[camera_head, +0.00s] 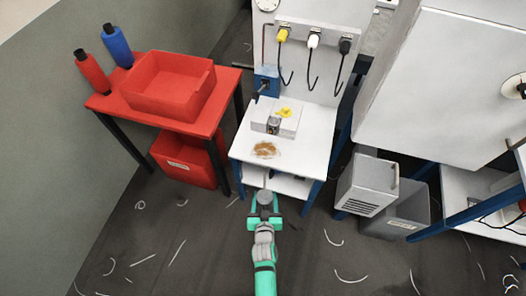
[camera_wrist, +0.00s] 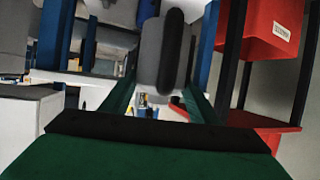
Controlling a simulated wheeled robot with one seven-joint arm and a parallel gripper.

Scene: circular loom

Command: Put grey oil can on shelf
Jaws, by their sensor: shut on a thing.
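The grey oil can (camera_head: 265,197) is held in my green gripper (camera_head: 265,212), in front of the white bench. In the wrist view the grey can (camera_wrist: 160,55) stands between the two green fingers of my gripper (camera_wrist: 158,98), which are shut on it. A white lower shelf (camera_head: 297,187) shows under the bench top (camera_head: 303,154), between blue legs. The can is in front of this shelf's left side in the head view. The can's far side and underside are hidden.
The bench top carries a light grey block (camera_head: 288,116) with a yellow piece, a small dark item (camera_head: 273,126) and a brown stain (camera_head: 265,149). A red table (camera_head: 205,126) stands left, a red bin (camera_head: 184,160) below it. Grey containers (camera_head: 369,185) stand right.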

